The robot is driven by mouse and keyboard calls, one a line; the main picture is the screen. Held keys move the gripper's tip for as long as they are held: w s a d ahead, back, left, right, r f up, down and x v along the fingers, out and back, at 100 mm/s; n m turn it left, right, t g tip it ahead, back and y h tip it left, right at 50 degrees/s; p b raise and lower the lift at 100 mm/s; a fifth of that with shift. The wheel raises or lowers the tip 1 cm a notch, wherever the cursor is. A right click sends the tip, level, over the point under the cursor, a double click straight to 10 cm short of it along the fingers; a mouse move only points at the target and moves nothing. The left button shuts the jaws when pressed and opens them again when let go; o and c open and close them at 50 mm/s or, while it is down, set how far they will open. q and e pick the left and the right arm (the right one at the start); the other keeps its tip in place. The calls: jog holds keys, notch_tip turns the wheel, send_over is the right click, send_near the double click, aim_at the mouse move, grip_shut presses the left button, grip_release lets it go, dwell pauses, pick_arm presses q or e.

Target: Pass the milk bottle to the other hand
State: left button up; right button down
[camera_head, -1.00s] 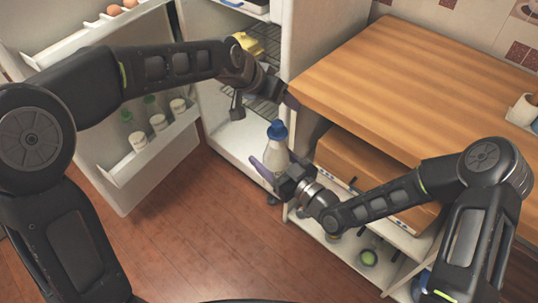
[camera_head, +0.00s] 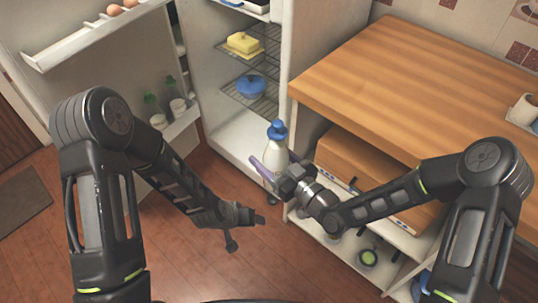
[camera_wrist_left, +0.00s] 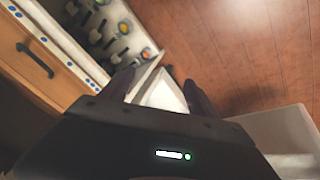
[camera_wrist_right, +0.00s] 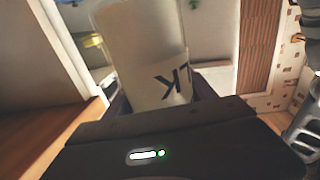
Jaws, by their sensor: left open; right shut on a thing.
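The milk bottle (camera_head: 276,150) is white with a blue cap and stands upright in the air before the open fridge. My right gripper (camera_head: 272,172) is shut on the milk bottle around its lower part. In the right wrist view the bottle (camera_wrist_right: 145,60) fills the space between the fingers, and part of its dark lettering shows upside down. My left gripper (camera_head: 246,228) is open and empty, lower and to the left of the bottle, over the floor. In the left wrist view its two fingers (camera_wrist_left: 160,92) are apart with nothing between them.
The open fridge (camera_head: 235,135) holds a butter dish (camera_head: 243,43) and a blue pot (camera_head: 250,87) on wire shelves. Its door (camera_head: 90,70) stands open at left. A wooden counter (camera_head: 410,85) is at right, with a low shelf of jars (camera_head: 368,257) below. The floor between is clear.

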jog(key=shift+r, duration=0.1)
pick_arm(q)
jog(key=s+d+f+g, duration=0.1)
jog(key=s+d+f, duration=0.1)
jog(key=s, duration=0.6)
jog(key=s+d+f+n+g+h, duration=0.1)
jog(key=s+d+f+g, duration=0.1)
jog(key=s, duration=0.5)
jog(key=shift+s+g, duration=0.3)
jog(key=shift+s, duration=0.1)
jog(key=shift+c, duration=0.4)
